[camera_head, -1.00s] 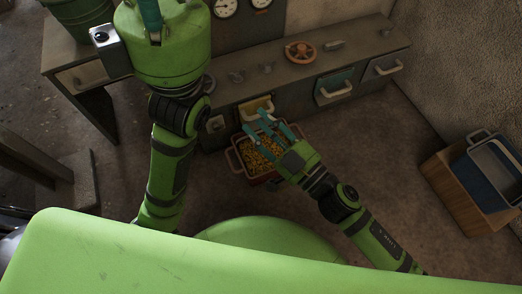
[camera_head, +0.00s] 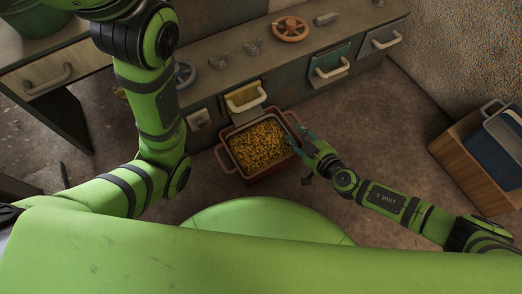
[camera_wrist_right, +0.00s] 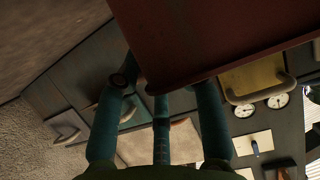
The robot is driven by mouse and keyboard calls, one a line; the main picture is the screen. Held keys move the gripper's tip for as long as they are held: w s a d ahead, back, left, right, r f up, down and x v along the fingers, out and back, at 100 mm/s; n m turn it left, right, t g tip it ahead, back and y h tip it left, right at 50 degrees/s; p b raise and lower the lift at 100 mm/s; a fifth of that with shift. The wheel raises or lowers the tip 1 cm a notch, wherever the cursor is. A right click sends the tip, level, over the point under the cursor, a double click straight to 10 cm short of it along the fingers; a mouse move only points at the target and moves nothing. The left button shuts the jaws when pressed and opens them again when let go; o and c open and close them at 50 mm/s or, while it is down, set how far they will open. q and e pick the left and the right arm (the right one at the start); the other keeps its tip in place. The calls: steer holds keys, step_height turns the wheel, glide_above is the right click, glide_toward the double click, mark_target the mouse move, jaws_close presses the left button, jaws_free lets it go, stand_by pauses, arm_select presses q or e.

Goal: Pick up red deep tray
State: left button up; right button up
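The red deep tray (camera_head: 273,175) stands on the floor in front of the workbench, filled with small yellow pieces. It has a handle at its left and right ends. My right gripper (camera_head: 298,138) is at the tray's right end, its teal fingers spread around the handle area. The right wrist view shows the tray's red wall (camera_wrist_right: 210,45) close above the fingers (camera_wrist_right: 162,100), which look extended and apart. The handle is hidden there, and I cannot tell whether the fingers touch the tray. My left arm rises past the top edge; its gripper is out of view.
The workbench (camera_head: 225,78) stands right behind the tray, with a yellow drawer (camera_head: 244,97) pulled out above it and a teal drawer (camera_head: 330,66) to the right. The floor between is clear.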

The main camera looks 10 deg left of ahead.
steer(key=shift+x, duration=1.4)
jaws_close()
steer(key=shift+w+r, duration=0.1)
steer(key=shift+r, duration=0.1)
